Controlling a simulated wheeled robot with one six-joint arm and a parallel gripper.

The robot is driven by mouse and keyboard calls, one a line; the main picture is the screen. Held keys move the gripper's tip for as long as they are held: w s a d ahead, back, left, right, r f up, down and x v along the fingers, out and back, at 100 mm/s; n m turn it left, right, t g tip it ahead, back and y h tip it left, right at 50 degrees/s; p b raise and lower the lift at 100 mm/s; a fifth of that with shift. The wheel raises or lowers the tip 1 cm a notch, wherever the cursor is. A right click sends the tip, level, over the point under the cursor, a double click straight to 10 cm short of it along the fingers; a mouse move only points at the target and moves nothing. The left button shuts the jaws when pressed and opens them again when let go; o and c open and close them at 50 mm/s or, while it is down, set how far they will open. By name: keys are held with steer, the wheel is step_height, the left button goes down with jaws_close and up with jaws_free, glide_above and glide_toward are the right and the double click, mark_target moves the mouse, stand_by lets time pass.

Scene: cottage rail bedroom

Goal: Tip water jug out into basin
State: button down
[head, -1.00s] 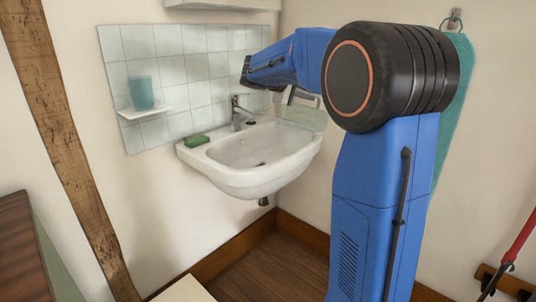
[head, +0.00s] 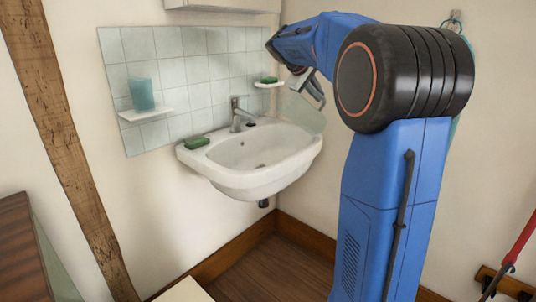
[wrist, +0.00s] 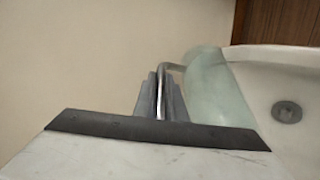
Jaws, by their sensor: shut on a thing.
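The water jug (head: 301,111) is pale green and see-through, at the right side of the white basin (head: 245,181) in the head view. It also shows in the wrist view (wrist: 212,90), beside the basin's inner wall (wrist: 262,82) and drain (wrist: 287,112). It looks tilted, with its lower part over or in front of the basin's right rim; the exact gap is unclear. My gripper (head: 307,83) is shut on the jug's thin metal handle; its grey fingers (wrist: 160,103) show around the handle in the wrist view. No water can be made out.
A chrome tap (head: 238,112) stands at the basin's back, with green soap (head: 196,142) on the left rim. A teal cup (head: 142,94) is on a small shelf (head: 146,113). A soap dish (head: 269,85) is on the wall near my gripper. Walls close in behind and right.

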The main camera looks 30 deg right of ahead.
steer(key=shift+d+r, duration=0.2)
steer(key=shift+d, duration=0.05)
steer(key=shift+s+d+f+m+y+b, duration=0.25)
steer(key=shift+d+f+y+b, duration=0.3)
steer(key=shift+y, duration=0.55)
steer(key=d+f+m+t+y+b, duration=0.1)
steer(key=d+f+y+b, duration=0.1)
steer(key=d+f+y, duration=0.2)
steer(key=shift+s+f+m+t+y+b, duration=0.4)
steer(key=shift+f+y, duration=0.55)
steer(key=shift+y, duration=0.45)
steer(key=shift+s+d, duration=0.1)
